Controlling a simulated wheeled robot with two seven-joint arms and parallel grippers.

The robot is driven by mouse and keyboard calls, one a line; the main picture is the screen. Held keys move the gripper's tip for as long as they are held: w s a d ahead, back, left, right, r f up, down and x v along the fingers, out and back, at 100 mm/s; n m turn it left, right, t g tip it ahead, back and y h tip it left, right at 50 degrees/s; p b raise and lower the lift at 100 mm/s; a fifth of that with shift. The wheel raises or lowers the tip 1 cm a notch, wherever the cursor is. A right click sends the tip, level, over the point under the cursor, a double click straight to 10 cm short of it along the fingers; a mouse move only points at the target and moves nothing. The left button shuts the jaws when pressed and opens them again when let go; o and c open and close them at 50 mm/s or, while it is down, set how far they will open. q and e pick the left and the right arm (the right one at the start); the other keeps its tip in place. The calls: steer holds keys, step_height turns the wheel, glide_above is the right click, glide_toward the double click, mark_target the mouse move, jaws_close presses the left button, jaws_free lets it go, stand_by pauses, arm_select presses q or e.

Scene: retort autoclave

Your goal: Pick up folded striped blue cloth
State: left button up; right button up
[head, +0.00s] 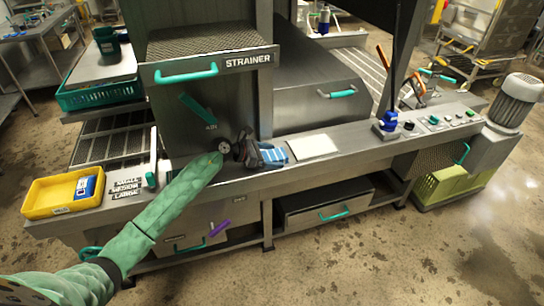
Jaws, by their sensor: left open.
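The folded striped blue cloth (274,155) lies on the steel ledge below the strainer box, with blue and white stripes. My left gripper (262,157) is at the cloth's left side, its dark fingers open and overlapping the cloth's left part in the picture. The fingers hide that part, and I cannot tell whether they touch the cloth. My left arm reaches in from the lower left. My right gripper is out of view.
A white board (313,146) lies just right of the cloth. The strainer box (210,100) rises behind. A yellow tray (48,195) sits at the left end. Blue and black knobs (389,122) stand on the ledge to the right. The ledge between board and knobs is clear.

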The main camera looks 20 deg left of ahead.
mark_target(272, 154)
arm_select(q)
steer(key=shift+w+d, duration=0.1)
steer(key=shift+d, duration=0.05)
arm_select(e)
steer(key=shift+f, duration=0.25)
arm_select(q)
steer(key=shift+c, duration=0.3)
steer(key=c, duration=1)
steer(key=shift+r, duration=0.3)
step_height(272, 154, up, 3)
steer(key=shift+r+b, duration=0.1)
steer(key=shift+b, duration=0.8)
steer(key=s+d+r+b, duration=0.2)
steer(key=d+r, duration=0.5)
steer(key=d, duration=0.4)
steer(key=shift+d+b, duration=0.25)
steer(key=shift+b, duration=0.15)
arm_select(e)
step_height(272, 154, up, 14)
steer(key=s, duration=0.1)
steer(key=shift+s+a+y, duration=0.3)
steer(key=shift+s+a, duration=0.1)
